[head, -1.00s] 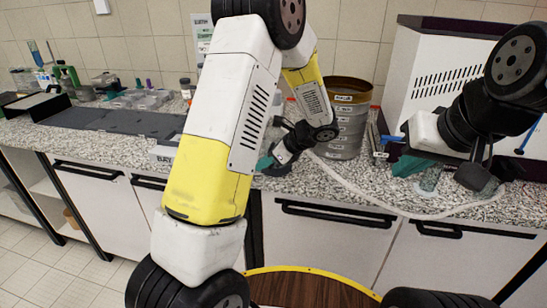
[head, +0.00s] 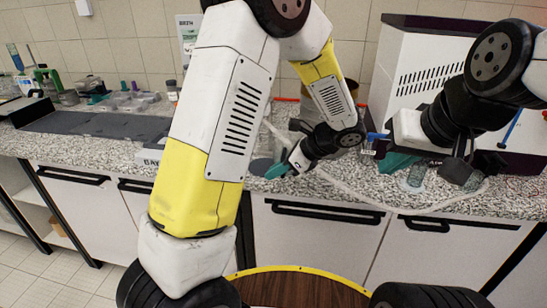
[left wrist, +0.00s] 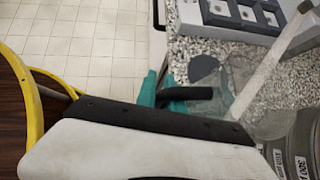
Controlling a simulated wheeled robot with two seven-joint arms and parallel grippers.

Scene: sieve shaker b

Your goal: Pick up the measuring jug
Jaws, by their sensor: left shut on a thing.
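The measuring jug (left wrist: 207,78) is clear. In the left wrist view its walls show beyond the teal fingers of my left gripper (left wrist: 165,92), which is shut on its dark handle (left wrist: 195,93). In the head view my left gripper (head: 284,168) is low over the counter's front edge, and the jug is mostly hidden by my arm. I cannot tell whether its base touches the counter. My right gripper (head: 398,163) is at the counter's right part, beside a small clear glass vessel (head: 417,176); its finger opening is not clear.
The sieve stack (left wrist: 299,150) is close beside the jug, mostly hidden by my left arm in the head view. A white and dark machine (head: 410,65) stands at the back right. A pale hose or strap (head: 365,198) crosses the counter front. A grey mat (head: 95,122) lies left.

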